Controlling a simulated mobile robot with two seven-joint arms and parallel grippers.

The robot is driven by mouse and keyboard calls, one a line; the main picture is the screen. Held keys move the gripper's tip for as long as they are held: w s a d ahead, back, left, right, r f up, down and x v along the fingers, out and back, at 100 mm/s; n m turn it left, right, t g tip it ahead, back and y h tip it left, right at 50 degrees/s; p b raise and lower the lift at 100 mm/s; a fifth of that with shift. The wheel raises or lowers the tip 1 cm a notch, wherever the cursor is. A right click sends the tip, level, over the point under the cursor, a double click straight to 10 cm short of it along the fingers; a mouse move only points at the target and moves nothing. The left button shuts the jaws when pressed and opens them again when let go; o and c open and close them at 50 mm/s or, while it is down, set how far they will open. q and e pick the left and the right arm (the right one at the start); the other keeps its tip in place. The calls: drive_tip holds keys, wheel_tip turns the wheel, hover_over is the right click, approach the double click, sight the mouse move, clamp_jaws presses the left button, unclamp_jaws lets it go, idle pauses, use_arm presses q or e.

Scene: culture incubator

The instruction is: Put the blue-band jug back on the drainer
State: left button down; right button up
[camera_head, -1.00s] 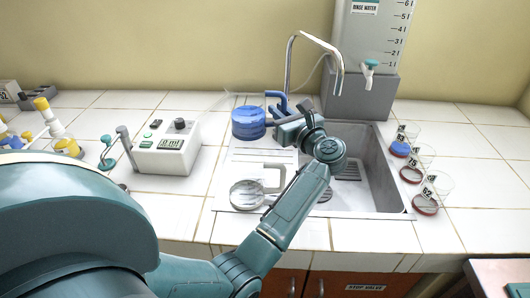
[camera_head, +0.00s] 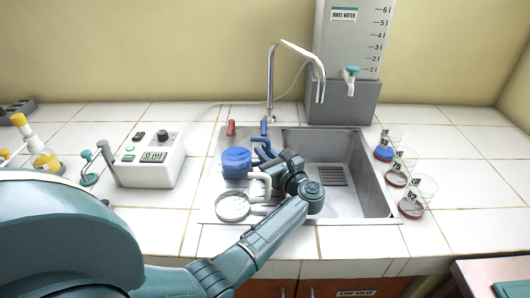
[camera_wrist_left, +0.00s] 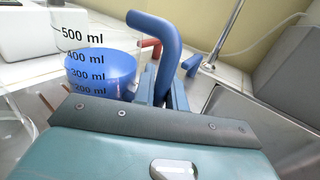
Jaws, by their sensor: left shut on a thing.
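The blue-band jug (camera_head: 236,164) is over the drainer (camera_head: 208,207), left of the sink basin. It looks close to upright; I cannot tell if its base touches the drainer. My left gripper (camera_head: 277,163) is shut on its blue handle, at the jug's right side. In the left wrist view the jug (camera_wrist_left: 100,72) shows its blue band and black ml marks, and the handle (camera_wrist_left: 155,45) rises from the jaws. A clear jug with a pale handle (camera_head: 233,207) stands on the drainer just in front of the blue-band jug. My right gripper is not in view.
The sink basin (camera_head: 345,205) lies to the right, with a tall tap (camera_head: 271,85) behind and red (camera_head: 231,128) and blue (camera_head: 264,128) tap levers. Several labelled beakers (camera_head: 411,205) stand right of the sink. A white meter box (camera_head: 152,160) stands to the left.

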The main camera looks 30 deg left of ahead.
use_arm(q)
drive_tip(key=shift+f+b, duration=0.15)
drive_tip(key=shift+b, duration=0.2)
drive_tip(key=c, duration=1.4)
unclamp_jaws()
drive_tip(key=shift+c, duration=0.2)
